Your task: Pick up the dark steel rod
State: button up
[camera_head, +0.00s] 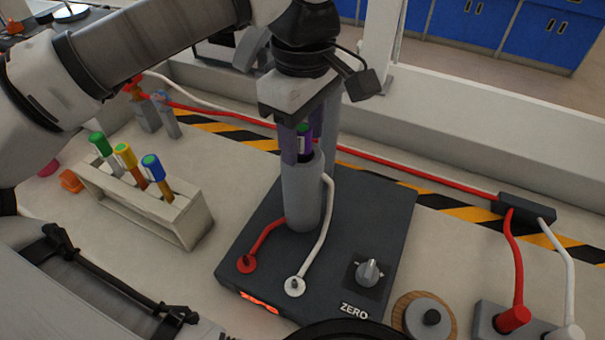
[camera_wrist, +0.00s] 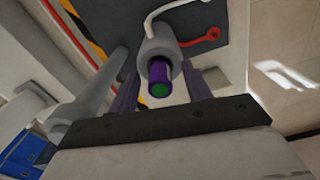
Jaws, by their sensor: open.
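I see no plainly dark steel rod. A dark purple rod with a green end (camera_head: 304,139) stands upright in the top of a grey cylinder (camera_head: 302,197) on a dark base unit (camera_head: 372,215). In the wrist view the rod (camera_wrist: 159,74) sticks out of the cylinder's mouth (camera_wrist: 158,50). My gripper (camera_head: 303,154) points down over the cylinder, its purple fingers on either side of the rod. In the wrist view my gripper (camera_wrist: 158,82) is open, with gaps between the fingers and the rod. The rod's lower part is hidden inside the cylinder.
A beige rack (camera_head: 185,222) at left holds several colour-capped rods. A grey post (camera_wrist: 92,105) stands close by the gripper. Red and white cables plug into the base, which has a knob (camera_head: 369,272). A round wooden-rimmed piece (camera_head: 425,317) is at front right.

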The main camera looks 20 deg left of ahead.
grip_shut()
dwell(0.3)
jog(key=shift+r, duration=0.15)
notch_tip(320, 180, up, 20)
jog(key=p, duration=1.5)
jog(key=c, duration=0.6)
grip_release()
grip_shut()
